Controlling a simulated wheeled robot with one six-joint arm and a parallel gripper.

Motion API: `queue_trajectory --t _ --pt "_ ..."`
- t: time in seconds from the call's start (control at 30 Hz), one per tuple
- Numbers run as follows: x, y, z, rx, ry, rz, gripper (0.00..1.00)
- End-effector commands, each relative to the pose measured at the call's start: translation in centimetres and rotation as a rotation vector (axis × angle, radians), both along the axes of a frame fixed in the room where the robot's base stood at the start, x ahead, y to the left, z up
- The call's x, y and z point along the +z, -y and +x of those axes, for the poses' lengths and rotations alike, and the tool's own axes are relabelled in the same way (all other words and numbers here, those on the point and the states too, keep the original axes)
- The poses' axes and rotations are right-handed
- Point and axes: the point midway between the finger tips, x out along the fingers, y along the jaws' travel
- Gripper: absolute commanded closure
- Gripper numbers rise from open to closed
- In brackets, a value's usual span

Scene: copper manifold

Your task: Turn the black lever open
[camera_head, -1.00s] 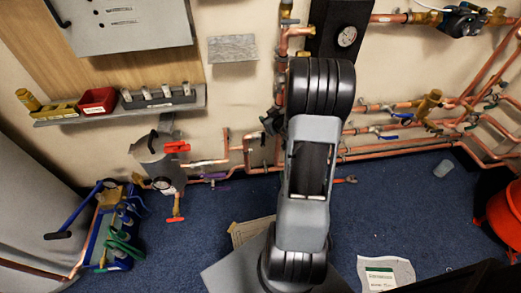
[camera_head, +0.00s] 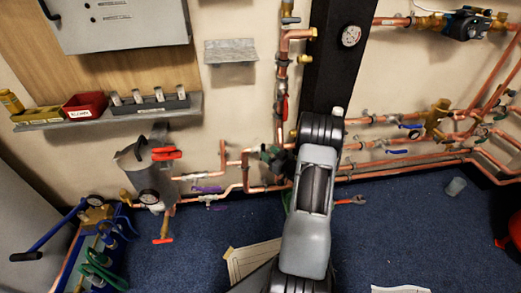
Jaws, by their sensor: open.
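I cannot pick out the black lever for certain. A dark fitting (camera_head: 272,157) sits at the lower pipes, just left of my arm, and its shape is too small and partly covered to make out. A red lever (camera_head: 285,107) is on the vertical copper pipe (camera_head: 282,72) above it. My grey and black arm rises from the bottom of the view and covers part of the pipework. My gripper does not show clearly; the arm seems to hide it.
A grey cylinder (camera_head: 147,180) with a gauge and red handles stands at the left. A shelf (camera_head: 60,122) holds a red bin (camera_head: 84,105). A blue-handled pump (camera_head: 92,218) is at lower left. Copper pipes run along the right wall. The blue carpet (camera_head: 400,230) has free room.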

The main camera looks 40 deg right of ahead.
Motion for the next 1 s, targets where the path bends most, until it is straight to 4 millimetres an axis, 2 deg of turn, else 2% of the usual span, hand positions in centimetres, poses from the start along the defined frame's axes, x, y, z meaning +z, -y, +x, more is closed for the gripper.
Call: queue_trajectory --t 0.03,0.2,0.4,0.83,1.0 --pt "-0.2 -0.2 1.0 0.003 0.002 -0.001 0.55" --pt "-0.2 -0.6 3.5 0.002 0.000 0.000 0.55" --pt "-0.1 -0.8 5.2 0.001 0.000 -0.001 0.55" --pt "0.0 -0.8 5.8 -0.001 0.000 0.001 0.55" --pt "0.0 -0.8 5.8 -0.001 0.000 0.001 0.71"
